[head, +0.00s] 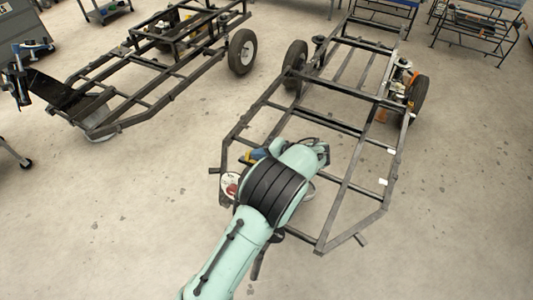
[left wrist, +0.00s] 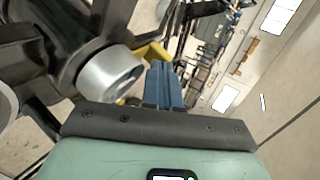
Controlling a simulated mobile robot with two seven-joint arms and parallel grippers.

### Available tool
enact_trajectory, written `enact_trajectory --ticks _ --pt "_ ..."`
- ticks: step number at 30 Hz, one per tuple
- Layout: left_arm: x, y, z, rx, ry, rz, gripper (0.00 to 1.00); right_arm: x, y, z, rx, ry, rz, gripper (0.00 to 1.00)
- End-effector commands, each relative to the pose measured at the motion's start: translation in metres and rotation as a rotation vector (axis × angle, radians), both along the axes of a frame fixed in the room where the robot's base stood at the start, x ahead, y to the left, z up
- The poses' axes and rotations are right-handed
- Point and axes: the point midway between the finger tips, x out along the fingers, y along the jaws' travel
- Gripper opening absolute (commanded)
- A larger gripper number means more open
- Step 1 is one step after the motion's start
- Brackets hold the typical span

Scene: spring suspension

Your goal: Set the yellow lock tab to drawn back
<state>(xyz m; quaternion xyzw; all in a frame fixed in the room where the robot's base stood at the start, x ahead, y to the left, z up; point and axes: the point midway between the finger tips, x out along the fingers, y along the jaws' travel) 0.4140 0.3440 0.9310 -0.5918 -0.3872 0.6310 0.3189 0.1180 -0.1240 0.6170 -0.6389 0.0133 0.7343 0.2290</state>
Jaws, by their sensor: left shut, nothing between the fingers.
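My left gripper (left wrist: 163,82) has blue fingers, shut with nothing between them. A yellow part (left wrist: 148,52), which looks like the lock tab, shows just beyond and left of the fingers in the left wrist view. The fingers and a silver cylinder (left wrist: 110,75) hide much of it. I cannot tell if the fingers touch it, or its setting. In the head view my left gripper (head: 259,154) is at the left side of the near frame, largely covered by my arm. My right gripper is not in view.
The near black tube frame (head: 352,185) with wheels surrounds my left arm's end. Dark bars (left wrist: 85,40) crowd the left of the wrist view. A second frame (head: 150,95) stands at the back left. Carts and racks (head: 475,30) stand behind. The concrete floor between is clear.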

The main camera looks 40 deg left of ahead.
Motion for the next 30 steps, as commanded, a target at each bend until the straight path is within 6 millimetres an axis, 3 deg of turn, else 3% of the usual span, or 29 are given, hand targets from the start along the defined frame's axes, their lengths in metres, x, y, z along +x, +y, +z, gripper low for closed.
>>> enact_trajectory --ticks 10,18,30 --pt "0.000 0.002 -0.001 0.000 0.000 0.000 0.00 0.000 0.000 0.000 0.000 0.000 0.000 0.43" --pt "-0.003 0.026 -0.002 0.000 0.001 0.000 0.00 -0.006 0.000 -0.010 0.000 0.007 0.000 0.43" --pt "-0.003 0.026 0.000 0.003 0.002 0.003 0.00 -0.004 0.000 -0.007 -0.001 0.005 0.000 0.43"
